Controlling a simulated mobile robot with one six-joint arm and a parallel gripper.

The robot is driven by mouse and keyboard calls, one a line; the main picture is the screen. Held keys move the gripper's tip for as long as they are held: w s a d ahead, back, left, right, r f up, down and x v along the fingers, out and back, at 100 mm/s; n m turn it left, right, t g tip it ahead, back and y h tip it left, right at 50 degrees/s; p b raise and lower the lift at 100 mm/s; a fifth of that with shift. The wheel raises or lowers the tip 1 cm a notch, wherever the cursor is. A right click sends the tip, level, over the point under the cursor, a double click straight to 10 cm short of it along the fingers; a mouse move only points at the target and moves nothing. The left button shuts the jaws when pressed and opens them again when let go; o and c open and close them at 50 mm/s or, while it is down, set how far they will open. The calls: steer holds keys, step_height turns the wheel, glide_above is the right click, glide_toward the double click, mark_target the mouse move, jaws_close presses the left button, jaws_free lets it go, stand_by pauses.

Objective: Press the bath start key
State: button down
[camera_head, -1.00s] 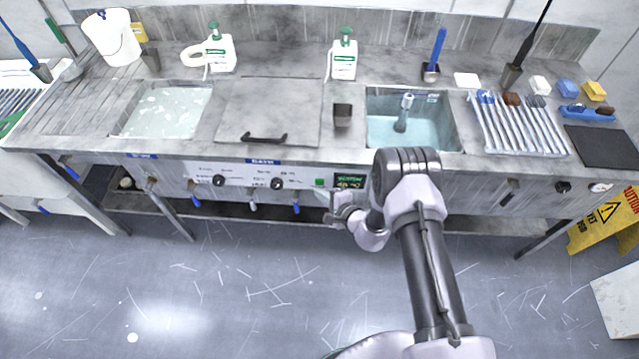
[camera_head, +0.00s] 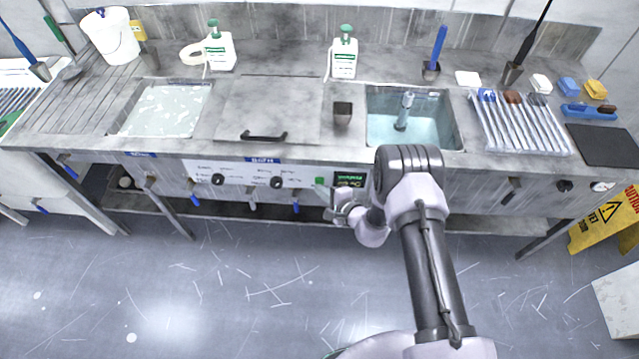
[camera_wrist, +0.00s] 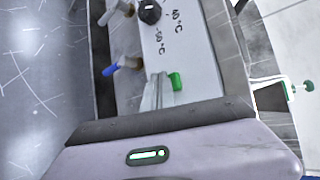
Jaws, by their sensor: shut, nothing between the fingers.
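The control panel (camera_head: 235,174) under the bench edge carries a green key (camera_head: 319,181), black knobs and a small lit display (camera_head: 350,179). The green key shows in the wrist view (camera_wrist: 175,81) too, standing out from the white panel. My gripper (camera_head: 322,190) is shut and empty, with its fingertips just below and right of the key in the head view. In the wrist view the shut fingers (camera_wrist: 157,84) appear right beside the key. I cannot tell whether they touch it. The display text is too small to read surely, and my arm hides the panel to its right.
A black knob (camera_head: 277,183) and blue-handled taps, one of them (camera_head: 296,208), sit left of my gripper. The dark lid handle (camera_head: 264,136) and bench edge are above. The floor (camera_head: 240,290) in front is clear. A yellow caution sign (camera_head: 607,222) stands at right.

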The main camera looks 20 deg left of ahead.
steer(key=shift+w+a+b, duration=0.15)
steer(key=shift+w+b, duration=0.25)
steer(key=shift+w, duration=0.1)
stand_by(0.7)
stand_by(0.3)
steer(key=shift+s+d+p, duration=0.25)
steer(key=shift+s+p, duration=0.1)
steer(key=shift+s, duration=0.55)
steer(key=shift+s+d+p, duration=0.2)
steer(key=shift+s+p, duration=0.1)
steer(key=shift+s, duration=0.5)
steer(key=shift+s+d+p, duration=0.2)
steer(key=shift+s+p, duration=0.05)
steer(key=shift+s, duration=0.6)
steer(key=shift+s+d+p, duration=0.2)
steer(key=shift+s+p, duration=0.1)
steer(key=shift+s, duration=0.5)
